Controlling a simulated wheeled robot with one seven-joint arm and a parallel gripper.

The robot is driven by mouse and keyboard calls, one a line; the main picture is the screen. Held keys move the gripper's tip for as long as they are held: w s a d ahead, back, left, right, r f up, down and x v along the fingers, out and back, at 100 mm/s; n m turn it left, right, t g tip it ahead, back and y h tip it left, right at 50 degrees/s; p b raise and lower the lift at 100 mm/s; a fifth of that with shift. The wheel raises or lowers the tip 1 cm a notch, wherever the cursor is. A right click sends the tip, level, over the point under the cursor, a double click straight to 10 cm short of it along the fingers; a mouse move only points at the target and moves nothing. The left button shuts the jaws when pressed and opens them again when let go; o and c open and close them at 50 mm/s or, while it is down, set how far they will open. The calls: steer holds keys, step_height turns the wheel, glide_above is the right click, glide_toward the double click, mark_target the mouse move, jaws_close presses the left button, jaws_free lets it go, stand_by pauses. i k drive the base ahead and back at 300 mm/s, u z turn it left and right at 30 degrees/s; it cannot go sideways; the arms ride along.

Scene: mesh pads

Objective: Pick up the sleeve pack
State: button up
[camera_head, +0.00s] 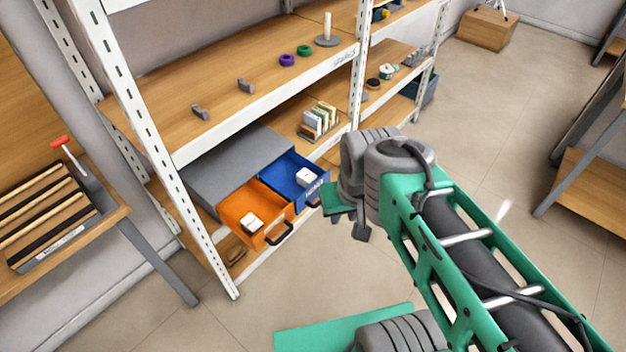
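Two small whitish packs show: one (251,222) lies in the pulled-out orange drawer (240,199), and one (305,177) lies in the pulled-out blue drawer (289,163). I cannot tell which of them is the sleeve pack. My gripper (361,231) is at the end of my green and grey arm, to the right of the blue drawer in the picture and apart from both packs. It is mostly hidden by my wrist, so its opening and fingertips are not clear.
The drawers belong to a grey cabinet (226,168) in a white-framed shelf rack (192,213). A rack of upright packets (318,121) stands behind the blue drawer. A wooden table (108,222) stands at left. The floor (330,265) in front of the drawers is clear.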

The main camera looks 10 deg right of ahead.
mark_target(305, 177)
steer(key=i, duration=0.7)
steer(key=u, duration=2.6)
